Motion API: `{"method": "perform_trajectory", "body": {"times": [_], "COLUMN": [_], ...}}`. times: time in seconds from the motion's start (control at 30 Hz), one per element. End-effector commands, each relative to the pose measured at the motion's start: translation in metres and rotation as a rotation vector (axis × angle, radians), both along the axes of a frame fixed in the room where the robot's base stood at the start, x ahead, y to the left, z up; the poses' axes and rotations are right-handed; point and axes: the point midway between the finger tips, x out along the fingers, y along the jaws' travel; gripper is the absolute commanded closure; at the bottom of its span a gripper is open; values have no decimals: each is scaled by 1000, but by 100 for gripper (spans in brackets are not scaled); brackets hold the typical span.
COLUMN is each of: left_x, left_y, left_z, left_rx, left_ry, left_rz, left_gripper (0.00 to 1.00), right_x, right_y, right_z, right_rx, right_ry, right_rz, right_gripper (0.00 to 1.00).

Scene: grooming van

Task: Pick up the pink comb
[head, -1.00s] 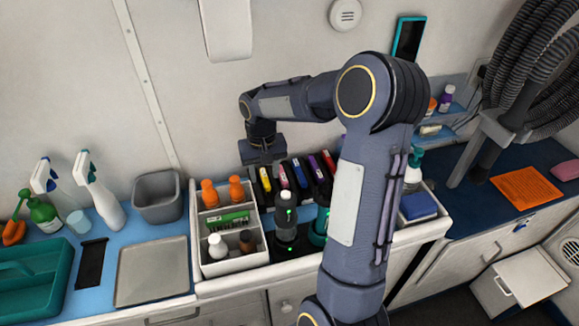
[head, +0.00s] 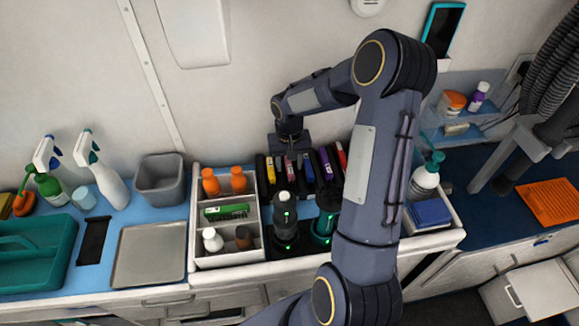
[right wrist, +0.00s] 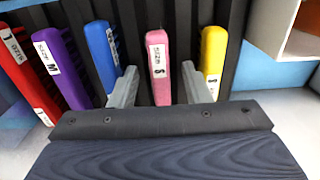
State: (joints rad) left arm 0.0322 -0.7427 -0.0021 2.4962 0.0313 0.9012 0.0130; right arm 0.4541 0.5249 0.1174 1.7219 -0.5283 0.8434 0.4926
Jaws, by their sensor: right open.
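The pink comb (right wrist: 158,68) stands upright in a dark slotted rack, with a white label marked S on its end. In the head view its end (head: 289,171) shows just below my right gripper (head: 290,152). In the right wrist view, my right gripper (right wrist: 160,88) is open, with one grey finger on each side of the pink comb. I cannot tell whether either finger touches it. The comb's lower part is hidden in the rack. My left gripper is not in view.
A blue comb (right wrist: 103,50) and a yellow comb (right wrist: 212,55) stand close beside the fingers. Purple (right wrist: 62,65) and red (right wrist: 28,75) combs are further left in the wrist view.

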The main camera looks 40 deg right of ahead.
Motion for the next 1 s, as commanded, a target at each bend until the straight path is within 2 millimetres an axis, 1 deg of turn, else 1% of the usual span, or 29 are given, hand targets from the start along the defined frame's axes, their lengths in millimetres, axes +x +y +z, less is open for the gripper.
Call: {"method": "perform_trajectory", "body": {"times": [0.1,0.67,0.77,1.0], "left_x": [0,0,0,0], "left_y": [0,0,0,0], "left_z": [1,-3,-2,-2], "left_rx": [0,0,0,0], "left_ry": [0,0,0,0], "left_rz": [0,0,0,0], "left_gripper": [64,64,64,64], "right_x": [0,0,0,0], "right_y": [0,0,0,0], "right_z": [-6,-9,-8,-8], "right_rx": [0,0,0,0], "right_ry": [0,-1,0,0], "right_rz": [0,0,-1,0], "right_gripper": [56,56,68,100]}}
